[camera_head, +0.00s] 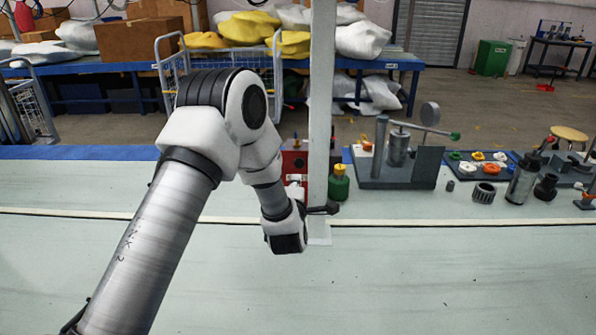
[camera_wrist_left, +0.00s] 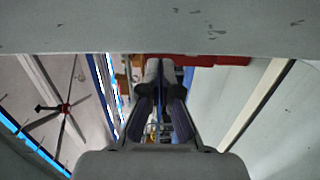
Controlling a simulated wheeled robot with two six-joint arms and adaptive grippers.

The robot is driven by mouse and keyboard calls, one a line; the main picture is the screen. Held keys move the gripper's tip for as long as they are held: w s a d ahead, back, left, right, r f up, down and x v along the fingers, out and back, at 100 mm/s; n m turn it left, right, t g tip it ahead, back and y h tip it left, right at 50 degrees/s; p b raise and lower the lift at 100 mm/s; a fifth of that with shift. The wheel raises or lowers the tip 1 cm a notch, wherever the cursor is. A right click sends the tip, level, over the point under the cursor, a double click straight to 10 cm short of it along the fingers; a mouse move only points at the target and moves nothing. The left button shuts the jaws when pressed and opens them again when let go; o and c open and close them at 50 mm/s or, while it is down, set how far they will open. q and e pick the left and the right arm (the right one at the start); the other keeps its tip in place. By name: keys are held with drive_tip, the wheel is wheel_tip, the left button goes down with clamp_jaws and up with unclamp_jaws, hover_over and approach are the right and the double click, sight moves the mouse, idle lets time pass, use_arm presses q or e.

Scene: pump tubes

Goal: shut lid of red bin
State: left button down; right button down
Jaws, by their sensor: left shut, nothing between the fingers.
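A red box (camera_head: 293,160), likely the red bin, stands on the pale table behind my left wrist. My arm and a white post cover much of it, and I cannot tell how its lid stands. A red strip (camera_wrist_left: 225,60) shows beyond the fingers in the left wrist view, perhaps part of the bin. My left gripper (camera_head: 324,209) is in front of the box, mostly hidden by my wrist and pointing toward the post. In the left wrist view its fingers (camera_wrist_left: 161,75) are together and empty. My right gripper is not in view.
The white post (camera_head: 320,100) rises from the table beside the box. A green bottle (camera_head: 339,183) stands just right of it. Farther right are a grey lever press (camera_head: 398,150), a tray of coloured parts (camera_head: 482,165) and dark cylinders (camera_head: 523,178). The front table surface (camera_head: 450,280) is clear.

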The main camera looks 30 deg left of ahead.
sight(298, 163)
use_arm(q)
drive_tip(key=x, duration=0.7)
drive_tip(key=shift+w, duration=0.15)
drive_tip(key=shift+w+a+r+b, duration=0.2)
drive_tip(key=shift+w+a+b, duration=0.2)
drive_tip(key=shift+w+b, duration=0.15)
drive_tip(key=shift+w+a+r, duration=0.1)
